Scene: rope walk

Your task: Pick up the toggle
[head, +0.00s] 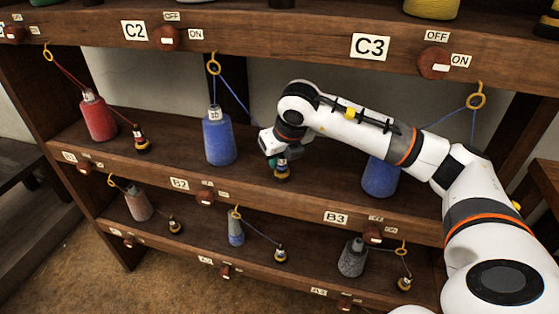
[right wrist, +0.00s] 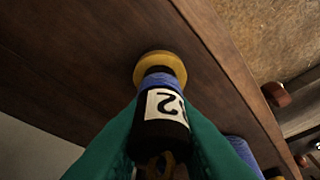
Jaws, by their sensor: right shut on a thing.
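In the head view the toggle (head: 282,173) is at the middle shelf, right of a blue bobbin (head: 219,140). A blue cord runs toward it from a brass ring (head: 213,66). My right gripper (head: 276,160) is shut on it. In the right wrist view the green fingers (right wrist: 160,140) clasp both sides of the toggle (right wrist: 161,103), its yellow end toward the wood. I cannot tell whether that end touches the shelf. My left gripper is out of view.
The wooden rack has several shelves with bobbins, cords and other toggles. A red bobbin (head: 98,116) stands at left; another blue bobbin (head: 381,177) is partly behind my right arm. Red knobs (head: 434,62) and brass rings line the shelf edges. The shelf board above is close.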

